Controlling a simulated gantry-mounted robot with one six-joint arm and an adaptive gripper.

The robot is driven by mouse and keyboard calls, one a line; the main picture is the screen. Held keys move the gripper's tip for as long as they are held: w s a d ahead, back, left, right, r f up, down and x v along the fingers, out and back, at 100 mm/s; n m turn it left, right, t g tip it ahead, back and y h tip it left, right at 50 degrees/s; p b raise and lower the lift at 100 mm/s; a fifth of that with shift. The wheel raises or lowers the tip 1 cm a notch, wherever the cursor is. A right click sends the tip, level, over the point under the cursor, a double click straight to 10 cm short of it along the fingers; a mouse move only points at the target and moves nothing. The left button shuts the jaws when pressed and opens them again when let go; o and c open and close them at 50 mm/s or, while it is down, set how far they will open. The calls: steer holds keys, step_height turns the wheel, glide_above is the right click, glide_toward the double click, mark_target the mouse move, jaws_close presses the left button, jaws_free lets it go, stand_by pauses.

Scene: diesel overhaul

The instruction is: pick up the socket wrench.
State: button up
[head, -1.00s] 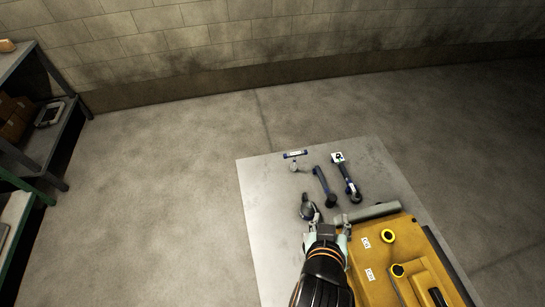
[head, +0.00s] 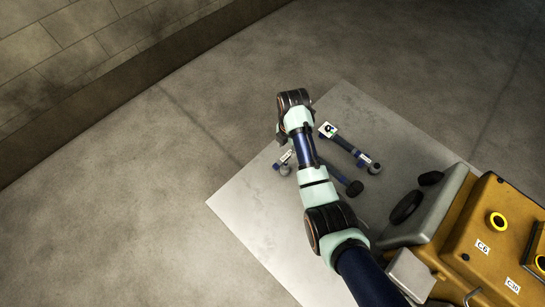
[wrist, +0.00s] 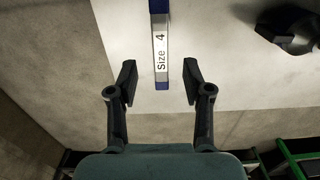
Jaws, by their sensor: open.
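In the wrist view, a blue tool bar with a white label reading "Size .4" (wrist: 161,45) runs down from the top edge. Its near end shows between the fingertips of my gripper (wrist: 160,83), which is open and touches neither side. How far below the fingers it lies I cannot tell. In the head view, a small labelled tool (head: 284,160) lies left of my arm, partly hidden. A blue tool (head: 352,186) lies partly under the arm, and a longer blue tool with a white block (head: 347,146) lies right. Which is the socket wrench is unclear.
A grey table (head: 255,225) carries the tools; its left part is bare. A yellow engine block (head: 490,230) with a grey end stands at the right, with black round parts (head: 407,206) beside it. A dark object (wrist: 285,28) is top right in the wrist view.

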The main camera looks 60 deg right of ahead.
mark_target(287, 155)
steer(key=f+b, duration=0.2)
steer(key=f, duration=0.1)
steer(key=f+b, duration=0.2)
steer(key=f, duration=0.2)
steer(key=shift+s+a+f, duration=0.1)
steer(key=shift+a+f, duration=0.1)
steer(key=shift+r, duration=0.15)
steer(key=shift+d, duration=0.1)
steer(key=shift+c, duration=0.7)
jaws_close()
